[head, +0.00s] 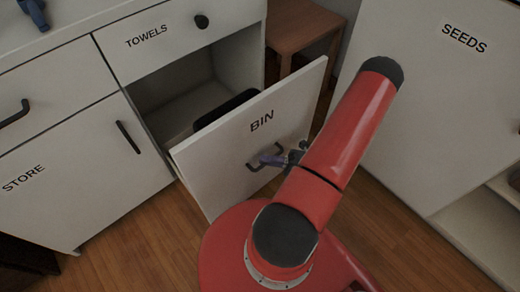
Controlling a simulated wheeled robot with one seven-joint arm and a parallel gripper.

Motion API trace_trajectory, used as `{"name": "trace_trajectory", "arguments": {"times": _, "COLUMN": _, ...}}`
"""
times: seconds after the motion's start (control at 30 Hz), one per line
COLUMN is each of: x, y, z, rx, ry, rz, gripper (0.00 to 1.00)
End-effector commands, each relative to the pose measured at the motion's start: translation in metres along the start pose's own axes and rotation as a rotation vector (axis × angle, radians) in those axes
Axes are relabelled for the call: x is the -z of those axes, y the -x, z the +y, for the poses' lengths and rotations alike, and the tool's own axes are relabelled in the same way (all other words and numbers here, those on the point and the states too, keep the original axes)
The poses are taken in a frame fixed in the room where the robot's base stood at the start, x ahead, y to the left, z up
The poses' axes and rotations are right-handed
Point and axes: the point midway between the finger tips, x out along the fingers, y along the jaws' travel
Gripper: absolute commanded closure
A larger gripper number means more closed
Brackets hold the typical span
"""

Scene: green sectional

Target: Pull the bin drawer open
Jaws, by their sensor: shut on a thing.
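The bin drawer (215,150) is a white front panel labelled BIN, standing well out from the white cabinet. Behind it shows the dark rim of a bin (226,108) and the open cavity of the cabinet. My gripper (272,160) is at the dark bar handle (254,166) on the front panel, below the label. It is shut on the handle. My red arm hides part of the gripper and the lower right of the panel.
Above the bin drawer is a closed drawer labelled TOWELS (150,45). A door labelled STORE (85,170) is shut at left. A wooden stool (298,28) stands behind the drawer. A SEEDS cabinet (435,100) is at right. Wooden floor (150,240) is clear in front.

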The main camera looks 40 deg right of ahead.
Motion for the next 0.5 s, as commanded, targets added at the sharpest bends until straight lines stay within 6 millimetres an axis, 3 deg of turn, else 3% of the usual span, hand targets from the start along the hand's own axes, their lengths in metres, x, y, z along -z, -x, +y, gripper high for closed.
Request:
{"name": "trace_trajectory", "arguments": {"times": 0.2, "x": 0.013, "y": 0.013, "z": 0.003, "rx": 0.001, "ry": -0.001, "rz": 0.000, "gripper": 1.00}}
{"name": "trace_trajectory", "arguments": {"times": 0.5, "x": 0.018, "y": 0.018, "z": 0.004, "rx": 0.001, "ry": 0.000, "rz": 0.000, "gripper": 1.00}}
